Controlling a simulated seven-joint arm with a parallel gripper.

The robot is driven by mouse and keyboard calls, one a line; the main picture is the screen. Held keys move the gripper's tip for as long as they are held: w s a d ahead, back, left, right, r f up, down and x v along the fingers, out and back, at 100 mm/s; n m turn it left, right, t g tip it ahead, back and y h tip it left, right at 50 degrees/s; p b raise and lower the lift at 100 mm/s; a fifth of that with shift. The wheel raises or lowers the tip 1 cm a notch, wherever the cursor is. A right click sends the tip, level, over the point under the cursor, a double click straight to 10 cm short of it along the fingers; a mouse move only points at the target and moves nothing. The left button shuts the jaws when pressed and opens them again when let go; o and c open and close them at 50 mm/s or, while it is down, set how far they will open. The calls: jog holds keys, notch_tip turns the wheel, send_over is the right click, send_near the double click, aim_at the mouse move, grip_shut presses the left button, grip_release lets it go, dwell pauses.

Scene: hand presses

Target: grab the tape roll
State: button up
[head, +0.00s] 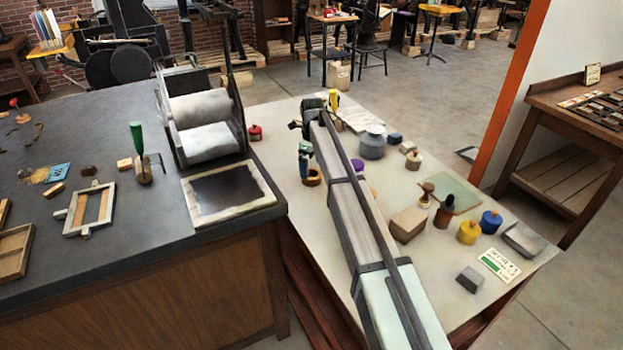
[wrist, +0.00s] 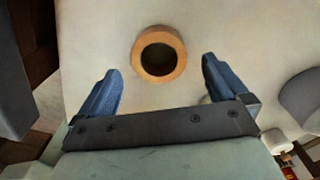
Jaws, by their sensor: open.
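The tape roll (wrist: 159,53) is an orange-tan ring lying flat on the pale table, seen from above in the wrist view with its dark hole showing. In the head view the tape roll (head: 312,178) is partly hidden, low beside the end of my arm. My gripper (wrist: 156,85) is open and empty. Its two blue fingers stand apart, one to the lower left and one to the lower right of the roll in the wrist view. They do not appear to touch it. In the head view my gripper (head: 304,165) is mostly hidden by my arm.
A grey jar (head: 372,145), a brown block (head: 408,225) and blue and yellow pots (head: 469,232) stand right of my arm. A small red pot (head: 255,132) and a roller press (head: 205,122) are to the left.

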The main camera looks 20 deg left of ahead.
aim_at(312, 173)
notch_tip(312, 173, down, 4)
jog(key=shift+a+f, duration=0.1)
jog(key=shift+f, duration=0.15)
jog(key=c, duration=1)
jog(key=shift+r, duration=0.1)
